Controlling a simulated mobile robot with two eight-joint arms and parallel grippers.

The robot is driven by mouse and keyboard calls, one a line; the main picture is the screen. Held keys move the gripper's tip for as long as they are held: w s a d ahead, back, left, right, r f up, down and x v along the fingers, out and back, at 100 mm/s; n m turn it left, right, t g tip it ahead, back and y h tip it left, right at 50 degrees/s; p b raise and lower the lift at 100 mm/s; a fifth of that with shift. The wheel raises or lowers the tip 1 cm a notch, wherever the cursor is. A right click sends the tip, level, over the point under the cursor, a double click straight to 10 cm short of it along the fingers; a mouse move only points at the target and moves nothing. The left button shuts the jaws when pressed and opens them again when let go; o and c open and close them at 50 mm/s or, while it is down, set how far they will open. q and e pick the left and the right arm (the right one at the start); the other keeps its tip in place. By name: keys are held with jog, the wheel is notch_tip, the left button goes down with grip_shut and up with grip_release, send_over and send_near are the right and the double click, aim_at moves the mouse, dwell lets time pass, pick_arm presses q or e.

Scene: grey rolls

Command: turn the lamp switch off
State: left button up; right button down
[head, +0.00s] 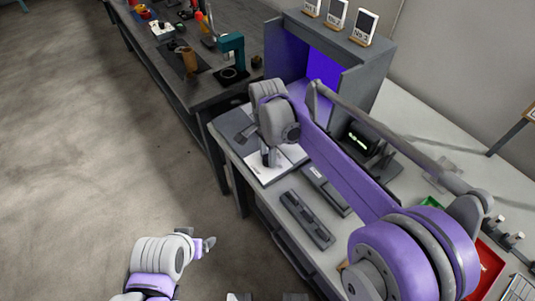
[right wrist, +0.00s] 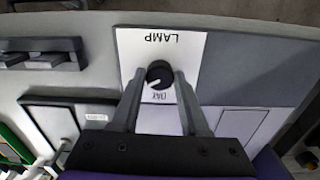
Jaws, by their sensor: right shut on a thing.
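The lamp switch is a round black knob (right wrist: 160,75) with a white pointer line, on a white plate (right wrist: 187,48) marked LAMP, upside down in the right wrist view. In the head view the knob is hidden by the gripper. My left gripper (head: 207,245) hangs empty at lower left, off the bench.
A grey booth (head: 372,95) with a blue-violet glow inside stands behind my right gripper, several white cards on top. A dark slotted holder (head: 307,220) lies on the bench in front. A red tray (head: 487,268) is at right. Open floor (head: 80,150) lies left.

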jog(key=shift+n, duration=0.4)
jog(key=n+p, duration=0.1)
jog(key=n, duration=0.3)
jog(key=shift+n, duration=0.3)
jog(key=n, duration=0.6)
jog(key=shift+d+p, duration=0.1)
jog(key=shift+p, duration=0.25)
jog(key=n, duration=0.6)
jog(key=shift+n, duration=0.4)
jog(key=n, duration=0.5)
jog(key=shift+n, duration=0.3)
jog(key=shift+c, duration=2)
grip_release()
